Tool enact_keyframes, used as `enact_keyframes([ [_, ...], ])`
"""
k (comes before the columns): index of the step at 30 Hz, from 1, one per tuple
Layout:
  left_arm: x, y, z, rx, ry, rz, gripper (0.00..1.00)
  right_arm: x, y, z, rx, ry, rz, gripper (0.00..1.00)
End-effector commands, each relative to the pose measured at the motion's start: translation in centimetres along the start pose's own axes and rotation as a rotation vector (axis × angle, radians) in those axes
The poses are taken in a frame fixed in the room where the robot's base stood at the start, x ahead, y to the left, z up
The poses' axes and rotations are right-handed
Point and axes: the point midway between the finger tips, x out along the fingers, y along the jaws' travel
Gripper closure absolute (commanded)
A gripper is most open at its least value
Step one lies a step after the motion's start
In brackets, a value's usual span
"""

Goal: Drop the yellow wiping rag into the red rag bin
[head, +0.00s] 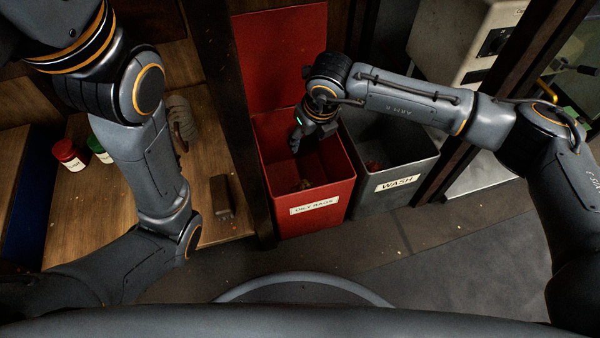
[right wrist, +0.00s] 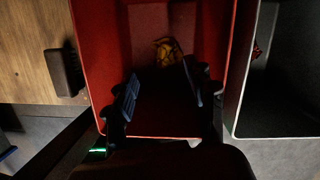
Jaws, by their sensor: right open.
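The red rag bin (head: 316,224), labelled "OILY RAGS", stands open on the floor near the centre, its red lid raised behind it. A crumpled yellow rag (head: 304,184) lies inside on its bottom; in the right wrist view the yellow rag (right wrist: 166,50) shows beyond my fingers, apart from them. My right gripper (head: 297,140) points down over the mouth of the red bin. In the right wrist view my right gripper (right wrist: 160,80) has its two fingers spread with nothing between them. My left arm is at the left, but its gripper is out of the picture.
A grey bin (head: 385,200) labelled "WASH" stands right beside the red one, with something small and red (head: 373,165) inside. On the wooden bench at left are a red jar (head: 68,155), a green jar (head: 99,149) and a dark block (head: 222,196). A dark post borders the red bin's left.

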Motion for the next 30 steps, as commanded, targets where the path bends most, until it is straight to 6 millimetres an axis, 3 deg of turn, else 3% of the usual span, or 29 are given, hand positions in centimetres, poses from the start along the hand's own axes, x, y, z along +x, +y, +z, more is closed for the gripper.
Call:
enact_keyframes([
  [18, 0.0, 0.0, 0.0, 0.0, 0.0, 0.001, 0.66, -10.7, 0.0, 0.1, -0.001, -0.004, 0.0, 0.45],
  [30, 0.0, 0.0, 0.0, 0.0, 0.0, 0.001, 0.66, -11.9, 0.0, 0.0, 0.0, -0.001, 0.0, 0.45],
])
